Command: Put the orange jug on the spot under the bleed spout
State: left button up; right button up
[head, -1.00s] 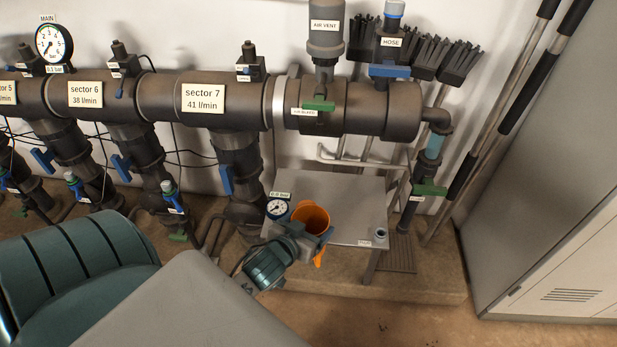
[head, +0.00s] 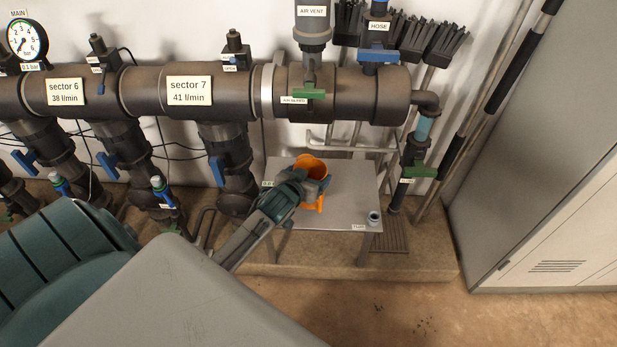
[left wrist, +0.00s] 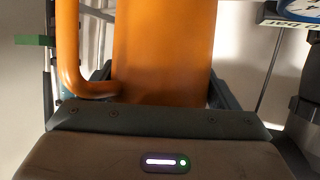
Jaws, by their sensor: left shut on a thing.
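The orange jug (head: 310,164) is upright over the small grey table, with its open mouth facing up. My left gripper (head: 309,187) is shut on it. In the left wrist view the orange jug body (left wrist: 165,45) fills the middle, between the finger parts, with its handle (left wrist: 69,55) at the left. I cannot tell whether the jug's base touches the table. A green lever (head: 309,94) sits beside the "AIR BLEED" label (head: 293,100) on the manifold, above the jug. No spout outlet or marked spot is clear to me. My right gripper is not in view.
The grey table (head: 345,192) has bare room right of the jug and a small grey cup-like piece (head: 374,218) at its front right corner. A drain pipe with a green valve (head: 419,172) stands to the right. A grey cabinet (head: 545,190) bounds the right.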

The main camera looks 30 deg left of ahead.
aim_at(312, 174)
pick_arm(q)
jog(key=shift+w+a+f, duration=0.15)
jog(key=shift+w+a, duration=0.5)
jog(key=shift+w, duration=0.25)
jog(key=shift+w+a+f, duration=0.1)
jog(key=shift+f, duration=0.4)
notch_tip(312, 174, down, 2)
jog(key=shift+f, duration=0.25)
jog(key=o, duration=1.2)
jog(key=shift+f, duration=0.15)
jog(key=shift+s+r, duration=0.25)
jog(key=shift+s, duration=0.1)
jog(key=v, duration=1.1)
jog(key=s+d+f+m+g, duration=0.1)
jog(key=s+d+f+g, duration=0.1)
jog(key=s, duration=0.4)
jog(key=s+d+f+m+g, duration=0.1)
jog(key=s+d+f+g, duration=0.2)
jog(key=s, duration=0.4)
jog(key=s+d+f+g+h, duration=0.1)
jog(key=s+d+f+g, duration=0.2)
jog(key=s+f+g, duration=0.2)
jog(key=shift+s+f+m, duration=0.25)
jog(key=shift+s+m, duration=0.15)
jog(key=shift+s, duration=0.6)
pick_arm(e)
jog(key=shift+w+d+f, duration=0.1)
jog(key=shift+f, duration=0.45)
